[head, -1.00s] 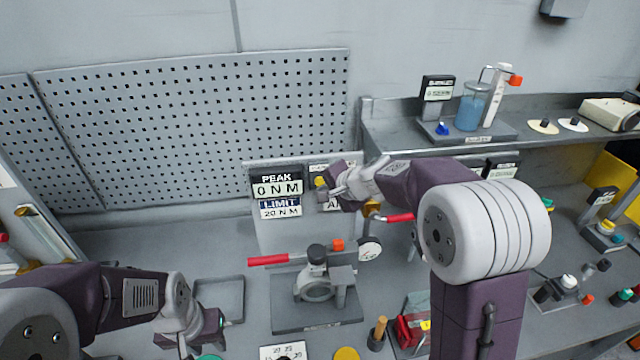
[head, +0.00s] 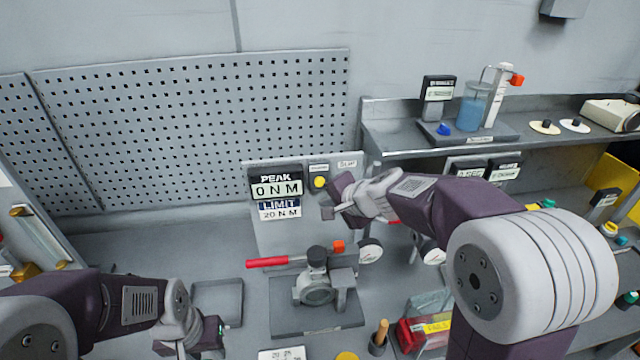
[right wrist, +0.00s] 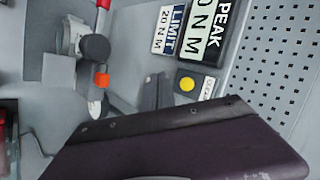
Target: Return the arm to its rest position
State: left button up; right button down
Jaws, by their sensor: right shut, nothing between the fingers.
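My right gripper (head: 334,211) is in front of the display panel, at the end of the arm that comes in from the right. It is shut and empty, and apart from the yellow button (head: 320,182). In the right wrist view the yellow button (right wrist: 187,84) and the PEAK 0 N M display (right wrist: 207,32) lie beyond my gripper's dark body. My left gripper (head: 207,347) hangs low at the left, in front of a grey tray; its fingertips are too unclear to tell open from shut. The valve fixture (head: 318,290) with its red-handled lever (head: 267,262) stands below the panel.
A red box (head: 425,332) and a wooden-handled tool (head: 380,337) stand at the front, near my right arm. A shelf (head: 400,145) with a blue beaker (head: 470,112) is at the back right. The empty grey tray (head: 238,300) lies right of my left arm. The pegboard wall is behind.

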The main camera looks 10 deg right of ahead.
jog(key=shift+f, duration=0.1)
jog(key=s+f+n+g+b, duration=0.1)
jog(key=s+f+b, duration=0.1)
jog(key=f, duration=0.2)
jog(key=s+f+n+b, duration=0.1)
jog(key=s+f+b, duration=0.1)
jog(key=s+f, duration=0.1)
jog(key=s+f+g+b, duration=0.1)
jog(key=s+f+b, duration=0.1)
jog(key=f, duration=0.3)
jog(key=shift+s+d+f+n+g+h, duration=0.15)
jog(key=shift+d+f+n+g+h, duration=0.15)
jog(key=shift+n, duration=0.1)
jog(key=s+d+f+n+g+h, duration=0.1)
jog(key=s+d+f+n+g, duration=0.1)
jog(key=s, duration=0.6)
jog(key=s+d+f+n+g+h+b, duration=0.1)
jog(key=s+d+f+n+g+h, duration=0.1)
jog(key=s+f+n, duration=0.4)
notch_tip(320, 180, down, 3)
jog(key=shift+s+d+r+g, duration=0.15)
jog(key=shift+s+d+g, duration=0.45)
jog(key=shift+s+d, duration=0.4)
jog(key=shift+a, duration=0.1)
